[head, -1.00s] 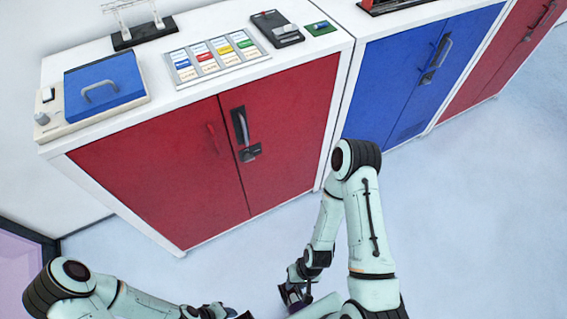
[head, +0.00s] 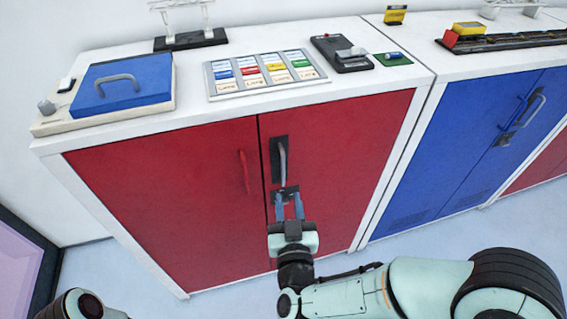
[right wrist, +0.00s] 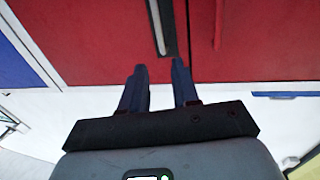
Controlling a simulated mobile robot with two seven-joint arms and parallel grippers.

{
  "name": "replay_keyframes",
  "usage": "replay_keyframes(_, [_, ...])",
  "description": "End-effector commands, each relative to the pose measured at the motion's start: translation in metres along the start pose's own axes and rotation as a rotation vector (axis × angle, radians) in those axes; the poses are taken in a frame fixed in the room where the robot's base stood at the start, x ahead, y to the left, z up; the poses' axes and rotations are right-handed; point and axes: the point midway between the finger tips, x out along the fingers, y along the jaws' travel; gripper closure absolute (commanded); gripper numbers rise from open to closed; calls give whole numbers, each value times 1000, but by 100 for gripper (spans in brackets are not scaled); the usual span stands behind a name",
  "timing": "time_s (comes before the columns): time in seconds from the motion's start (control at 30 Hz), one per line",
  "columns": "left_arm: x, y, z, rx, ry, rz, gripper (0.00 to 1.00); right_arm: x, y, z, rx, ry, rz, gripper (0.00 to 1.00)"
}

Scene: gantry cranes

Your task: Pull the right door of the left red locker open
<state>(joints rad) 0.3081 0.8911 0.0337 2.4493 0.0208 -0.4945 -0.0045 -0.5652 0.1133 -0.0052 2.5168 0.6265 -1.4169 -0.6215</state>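The left red locker has a left door (head: 165,190) and a right door (head: 350,150), both looking closed. The right door carries a grey bar handle (head: 282,158) on a black plate near the seam, with a dark latch piece below it. My right gripper (head: 289,207) is open, its fingers pointing at the door just below the handle. In the right wrist view the two fingers (right wrist: 159,88) stand apart, with the handle (right wrist: 157,25) ahead, roughly in line with the gap. Nothing is between the fingers. My left gripper is out of view.
On the locker top sit a blue-lidded box (head: 120,85), a tray of coloured labels (head: 265,74) and a black device (head: 342,54). A blue locker (head: 490,130) adjoins on the right. Pale floor (head: 235,293) lies in front.

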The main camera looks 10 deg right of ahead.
Motion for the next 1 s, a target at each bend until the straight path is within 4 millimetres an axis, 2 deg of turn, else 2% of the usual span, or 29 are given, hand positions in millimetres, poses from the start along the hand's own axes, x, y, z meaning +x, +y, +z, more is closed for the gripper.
replay_keyframes(0.17, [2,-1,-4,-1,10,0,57,28,1,0,-1,-1,3,70])
replay_keyframes(0.4, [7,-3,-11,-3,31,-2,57,81,1,2,-3,-3,2,70])
replay_keyframes(0.6, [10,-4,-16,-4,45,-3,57,113,0,2,-2,-4,-1,70])
replay_keyframes(0.8, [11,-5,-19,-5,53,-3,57,127,0,2,-2,-4,-1,70])
replay_keyframes(1.0, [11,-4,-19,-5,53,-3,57,128,0,1,-2,-4,-2,70])
